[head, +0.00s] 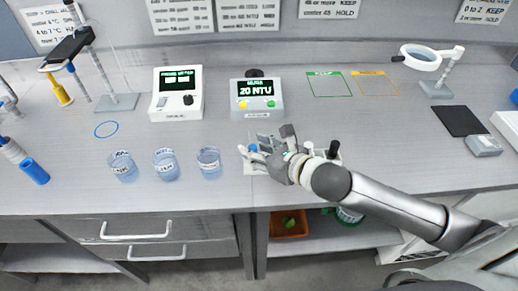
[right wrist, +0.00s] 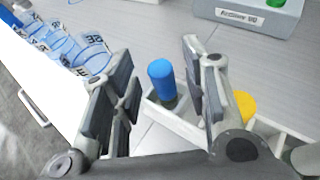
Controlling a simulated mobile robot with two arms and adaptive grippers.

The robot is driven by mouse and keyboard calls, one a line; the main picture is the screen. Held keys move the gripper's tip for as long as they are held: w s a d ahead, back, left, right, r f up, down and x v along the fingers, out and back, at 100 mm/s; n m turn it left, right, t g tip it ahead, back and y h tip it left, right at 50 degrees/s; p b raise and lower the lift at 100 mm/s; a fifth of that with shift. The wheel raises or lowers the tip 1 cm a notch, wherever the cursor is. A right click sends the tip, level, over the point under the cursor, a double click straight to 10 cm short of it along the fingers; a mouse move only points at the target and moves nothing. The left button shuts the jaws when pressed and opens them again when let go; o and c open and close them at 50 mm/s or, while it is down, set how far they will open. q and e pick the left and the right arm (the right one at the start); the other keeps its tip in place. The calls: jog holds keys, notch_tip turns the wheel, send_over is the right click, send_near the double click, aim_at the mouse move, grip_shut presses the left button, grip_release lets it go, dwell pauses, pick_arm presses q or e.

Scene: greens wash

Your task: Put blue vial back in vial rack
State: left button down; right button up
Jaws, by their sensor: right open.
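The blue vial (right wrist: 162,80) stands upright in the right wrist view, its blue cap above a dark body. Its lower end is at the near end of the white vial rack (right wrist: 182,124), seemingly inside a slot. My right gripper (right wrist: 160,85) is open, with one finger on each side of the vial and visible gaps. In the head view my right gripper (head: 258,152) is over the rack (head: 250,168), and the blue cap (head: 253,148) shows between the fingers. A yellow-capped vial (right wrist: 244,106) is partly hidden behind the right finger.
Several labelled beakers (head: 165,163) stand left of the rack. A turbidity meter (head: 257,100) and another meter (head: 176,95) stand behind. Green (head: 329,85) and orange (head: 378,83) marked squares are bare. The bench's front edge is close to the rack.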

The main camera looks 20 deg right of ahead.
jog(key=shift+r, duration=0.25)
jog(key=shift+s+d, duration=0.1)
jog(key=shift+s, duration=0.15)
jog(key=p+v, duration=0.3)
jog(key=v, duration=0.8)
jog(key=shift+s, duration=0.15)
jog(key=shift+r, duration=0.1)
jog(key=shift+d, duration=0.1)
